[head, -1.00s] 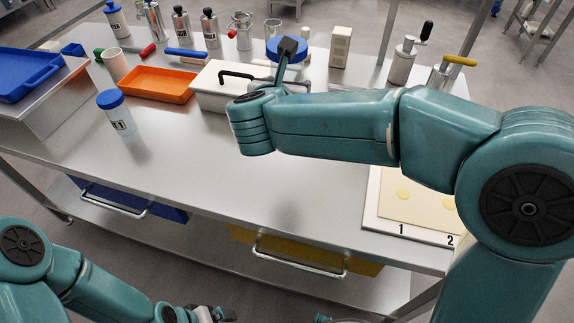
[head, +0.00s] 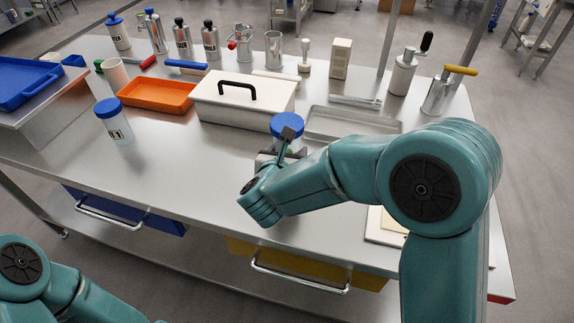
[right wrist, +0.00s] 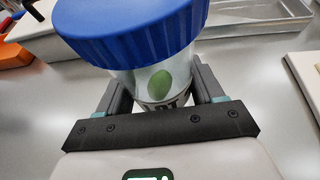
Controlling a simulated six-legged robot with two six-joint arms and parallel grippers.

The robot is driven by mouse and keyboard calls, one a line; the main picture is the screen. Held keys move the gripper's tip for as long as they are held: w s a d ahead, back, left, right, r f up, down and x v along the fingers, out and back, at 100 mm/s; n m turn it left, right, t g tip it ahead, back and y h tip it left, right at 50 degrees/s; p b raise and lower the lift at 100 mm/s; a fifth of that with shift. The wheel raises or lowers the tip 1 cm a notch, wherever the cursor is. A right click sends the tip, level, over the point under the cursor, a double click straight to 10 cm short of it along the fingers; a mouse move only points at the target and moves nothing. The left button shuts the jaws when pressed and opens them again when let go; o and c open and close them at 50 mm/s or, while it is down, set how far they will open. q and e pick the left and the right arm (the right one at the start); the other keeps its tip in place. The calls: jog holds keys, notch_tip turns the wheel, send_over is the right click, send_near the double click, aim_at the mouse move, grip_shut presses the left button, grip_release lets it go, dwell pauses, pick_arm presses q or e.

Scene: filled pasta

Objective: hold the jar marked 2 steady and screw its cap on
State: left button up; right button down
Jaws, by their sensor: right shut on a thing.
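A clear jar (right wrist: 165,85) with a wide blue ribbed cap (right wrist: 130,30) over its top is between the fingers of my right gripper (right wrist: 155,95) in the right wrist view. The gripper is shut on the jar's body, below the cap. The jar's label is mostly hidden by the gripper, so I cannot read its number. A green mark shows above the label. In the head view the blue cap (head: 287,126) stands in front of the white bin; my right arm hides most of the jar. I cannot tell how tightly the cap sits. My left gripper is out of view.
Another blue-capped jar, marked 1 (head: 117,128), stands at left. An orange tray (head: 157,94), a white lidded bin (head: 243,97) and a shallow metal tray (head: 350,125) lie behind. A board (head: 380,228) lies at the front right. The table's front middle is clear.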

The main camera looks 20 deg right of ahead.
notch_tip(320, 180, down, 4)
jog(key=shift+f, duration=0.15)
dwell(0.3)
jog(key=shift+b, duration=0.3)
jog(key=shift+f+b, duration=0.2)
jog(key=shift+b, duration=0.15)
jog(key=shift+c, duration=0.8)
grip_release()
jog(key=shift+r, duration=0.1)
